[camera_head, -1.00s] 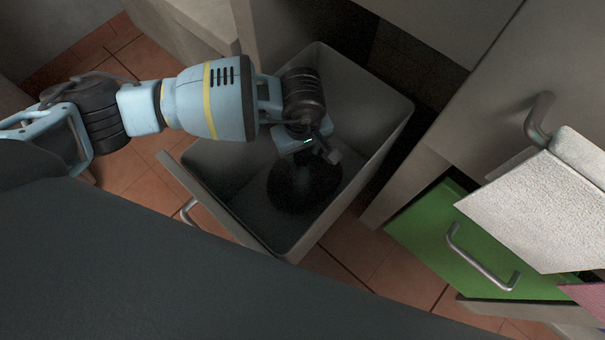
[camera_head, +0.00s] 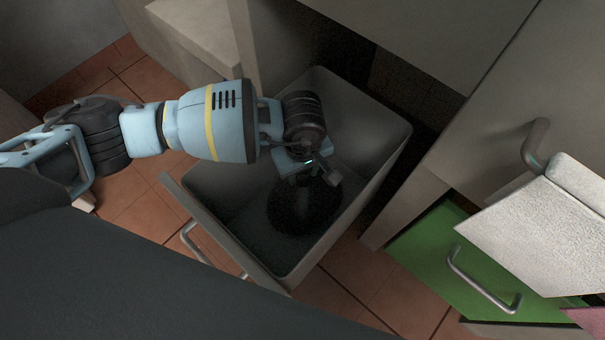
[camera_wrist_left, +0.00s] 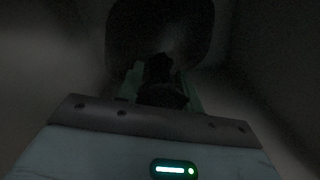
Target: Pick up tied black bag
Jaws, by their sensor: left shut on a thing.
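The tied black bag (camera_head: 303,212) is a dark rounded shape inside the grey pull-out bin (camera_head: 352,188). My left gripper (camera_head: 322,176) reaches down into the bin, directly above the bag. In the left wrist view the gripper (camera_wrist_left: 163,92) is shut on the bag's dark knotted top, with a greenish finger on either side. The bag's body (camera_wrist_left: 160,30) shows dark beyond the fingers. The wrist view is very dim, and it is hard to tell if the bag touches the bin floor. My right gripper is not in view.
The bin's front panel with a metal handle (camera_head: 192,240) stands at its left. Grey cabinets surround the bin, and red floor tiles (camera_head: 350,290) show in front.

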